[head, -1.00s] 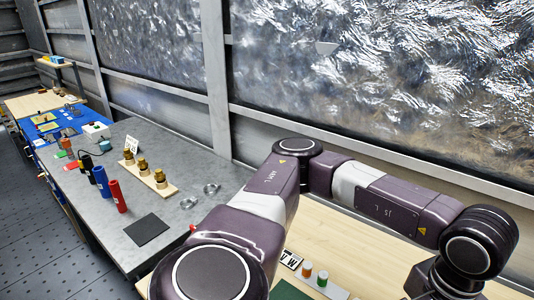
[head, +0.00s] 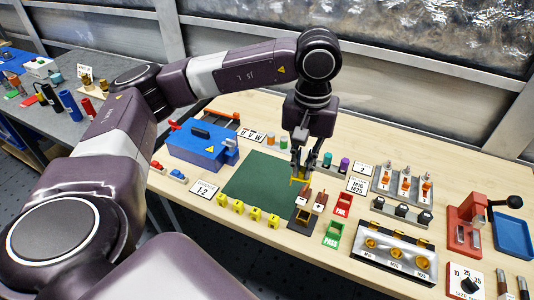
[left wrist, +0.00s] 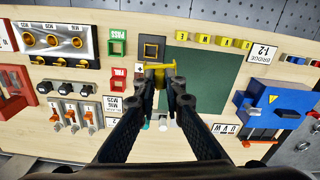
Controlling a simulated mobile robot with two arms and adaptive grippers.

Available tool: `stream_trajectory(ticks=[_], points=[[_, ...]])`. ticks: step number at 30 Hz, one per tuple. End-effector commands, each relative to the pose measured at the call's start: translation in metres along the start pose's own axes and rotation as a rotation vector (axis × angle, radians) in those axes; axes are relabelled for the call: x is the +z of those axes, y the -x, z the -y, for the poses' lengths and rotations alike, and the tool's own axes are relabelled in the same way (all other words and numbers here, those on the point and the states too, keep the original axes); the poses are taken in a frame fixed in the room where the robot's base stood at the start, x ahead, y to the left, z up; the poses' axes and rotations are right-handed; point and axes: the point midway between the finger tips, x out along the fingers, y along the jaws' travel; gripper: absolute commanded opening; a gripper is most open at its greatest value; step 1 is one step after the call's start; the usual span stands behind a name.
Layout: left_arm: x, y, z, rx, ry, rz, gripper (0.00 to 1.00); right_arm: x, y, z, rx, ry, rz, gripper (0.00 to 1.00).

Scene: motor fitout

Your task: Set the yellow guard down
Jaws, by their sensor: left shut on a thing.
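My left gripper (head: 300,164) is shut on the yellow guard (head: 299,181), a small thin yellow piece. In the left wrist view the guard (left wrist: 160,66) sticks out across the tips of my left gripper (left wrist: 166,84). The guard is near the right edge of the green mat (head: 258,184), by a black pad (head: 301,226). I cannot tell whether it touches anything below. In the left wrist view the black pad (left wrist: 147,60) has a yellow square outline on it. My right gripper is not in view.
Red (head: 342,205) and green (head: 333,234) trays stand right of the pad. Several yellow blocks (head: 255,214) line the mat's front edge. A blue machine (head: 201,145) is at left, a fixture with brass rings (head: 394,256) at right. The green mat is mostly clear.

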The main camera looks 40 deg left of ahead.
Motion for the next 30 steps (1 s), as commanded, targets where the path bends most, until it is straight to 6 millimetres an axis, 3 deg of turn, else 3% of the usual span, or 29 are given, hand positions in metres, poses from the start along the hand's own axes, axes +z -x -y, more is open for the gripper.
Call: stream_trajectory(ticks=[3,6,9,13,16,23,30], points=[[-0.044,0.019,0.016,0.001,0.232,0.004,0.0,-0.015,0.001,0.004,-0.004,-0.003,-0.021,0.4],[-0.071,0.031,0.033,0.001,0.408,0.003,0.0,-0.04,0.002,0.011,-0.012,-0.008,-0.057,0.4],[-0.088,0.039,0.048,-0.001,0.541,0.003,0.0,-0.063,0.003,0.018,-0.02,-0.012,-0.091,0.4],[-0.097,0.035,0.057,-0.003,0.622,0.003,0.0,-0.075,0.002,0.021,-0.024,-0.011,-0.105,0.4],[-0.097,0.018,0.058,-0.005,0.629,0.005,0.0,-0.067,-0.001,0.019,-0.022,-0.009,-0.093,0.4],[-0.096,-0.033,0.058,-0.005,0.628,0.007,0.0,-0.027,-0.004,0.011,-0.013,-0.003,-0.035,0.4],[-0.096,-0.088,0.059,-0.006,0.627,0.005,0.0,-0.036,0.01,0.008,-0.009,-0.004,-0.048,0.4]])
